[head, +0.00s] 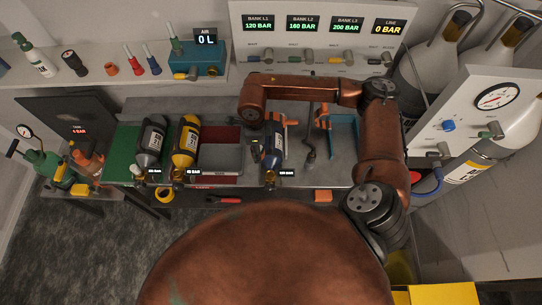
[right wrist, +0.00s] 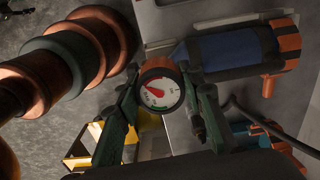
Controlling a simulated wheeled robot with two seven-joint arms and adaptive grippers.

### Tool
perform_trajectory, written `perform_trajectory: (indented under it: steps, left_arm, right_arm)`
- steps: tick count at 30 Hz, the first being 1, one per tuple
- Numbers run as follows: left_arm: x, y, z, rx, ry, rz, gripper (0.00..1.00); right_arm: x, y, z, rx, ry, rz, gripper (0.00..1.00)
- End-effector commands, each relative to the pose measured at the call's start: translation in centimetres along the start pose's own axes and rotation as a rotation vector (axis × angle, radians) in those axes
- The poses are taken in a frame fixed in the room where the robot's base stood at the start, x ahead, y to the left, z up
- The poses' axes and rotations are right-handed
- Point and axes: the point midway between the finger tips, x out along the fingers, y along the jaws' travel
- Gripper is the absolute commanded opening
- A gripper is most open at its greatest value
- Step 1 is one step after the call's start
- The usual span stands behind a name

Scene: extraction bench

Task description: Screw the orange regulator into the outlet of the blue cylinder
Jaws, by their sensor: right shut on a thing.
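The blue cylinder (head: 274,142) lies on the bench in an orange clamp, its neck end toward the front edge. My right gripper (right wrist: 162,110) is shut on the orange regulator (right wrist: 159,68), whose round white gauge with a red needle faces the camera. The regulator is right beside the cylinder's neck; whether its thread is in the outlet cannot be told. My left gripper is not in view.
A black cylinder (head: 151,141) and a yellow cylinder (head: 186,145) lie left of a grey-and-red tray (head: 220,160). An orange-and-blue holder (head: 342,130) stands to the right. A gauge panel (head: 470,115) and large cylinders crowd the right side.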

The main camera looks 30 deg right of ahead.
Motion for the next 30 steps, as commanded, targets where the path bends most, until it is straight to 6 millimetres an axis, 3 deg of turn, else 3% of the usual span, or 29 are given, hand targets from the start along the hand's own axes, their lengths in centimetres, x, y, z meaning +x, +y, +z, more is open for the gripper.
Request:
perform_trajectory:
  steps: [12,18,24,30]
  left_arm:
    - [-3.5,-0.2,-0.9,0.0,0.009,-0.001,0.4]
    - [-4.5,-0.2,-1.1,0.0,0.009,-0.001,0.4]
    - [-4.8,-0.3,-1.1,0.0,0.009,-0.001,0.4]
    - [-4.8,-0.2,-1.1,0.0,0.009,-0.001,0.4]
  right_arm:
    - [0.3,2.5,-2.8,1.051,-0.014,-0.001,0.01]
    - [0.5,3.1,-3.9,1.433,-0.023,-0.004,0.01]
    - [0.6,3.3,-4.4,1.604,-0.027,-0.007,0.01]
    - [0.7,3.3,-4.5,1.622,-0.028,-0.008,0.01]
